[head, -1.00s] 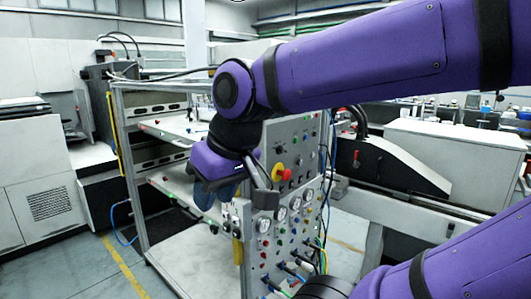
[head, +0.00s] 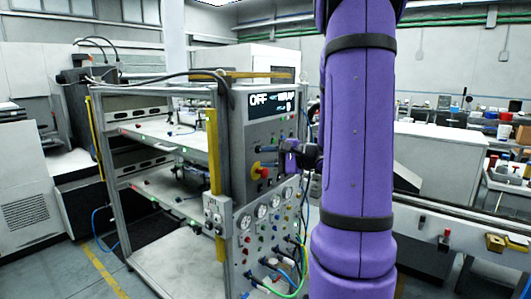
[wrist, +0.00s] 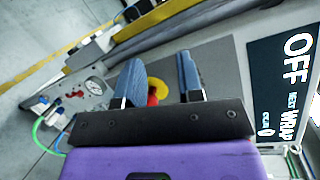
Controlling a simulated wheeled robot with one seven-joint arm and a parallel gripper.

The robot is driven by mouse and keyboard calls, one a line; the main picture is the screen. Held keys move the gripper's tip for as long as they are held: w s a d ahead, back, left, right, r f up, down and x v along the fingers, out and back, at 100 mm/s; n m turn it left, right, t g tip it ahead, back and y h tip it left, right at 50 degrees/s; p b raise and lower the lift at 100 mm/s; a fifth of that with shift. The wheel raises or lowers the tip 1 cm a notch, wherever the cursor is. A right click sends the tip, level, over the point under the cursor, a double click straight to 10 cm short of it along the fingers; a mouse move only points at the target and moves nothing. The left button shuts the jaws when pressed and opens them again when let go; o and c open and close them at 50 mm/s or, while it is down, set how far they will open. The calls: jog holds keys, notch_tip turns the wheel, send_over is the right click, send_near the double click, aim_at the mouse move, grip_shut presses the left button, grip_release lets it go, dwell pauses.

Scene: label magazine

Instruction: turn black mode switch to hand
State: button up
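The control panel (head: 258,185) is a grey upright face on the machine frame. Its display (head: 271,106) reads OFF in large letters, and the display also shows in the wrist view (wrist: 292,85). The black mode switch cannot be made out in either current view. My gripper (head: 266,157) is in front of the panel, below the display. In the wrist view my gripper (wrist: 160,75) is open, its two blue-grey fingers apart, with no object visibly held. A yellow and red stop button (wrist: 156,90) shows behind the gap, nearer the left finger.
Gauges (head: 262,211), small buttons and hoses (head: 292,277) crowd the lower panel. A yellow post (head: 214,150) stands at the panel's left edge. My arm hides the area right of the panel. Open floor (head: 60,270) lies at the lower left.

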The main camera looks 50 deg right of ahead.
jog(key=s+d+f+m+t+h, duration=0.2)
jog(key=d+m+t+h, duration=0.15)
jog(key=d, duration=0.55)
jog(key=shift+g+h, duration=0.45)
jog(key=shift+h, duration=0.2)
jog(key=w, duration=1)
jog(key=shift+w+a, duration=0.25)
jog(key=shift+a, duration=0.05)
grip_shut()
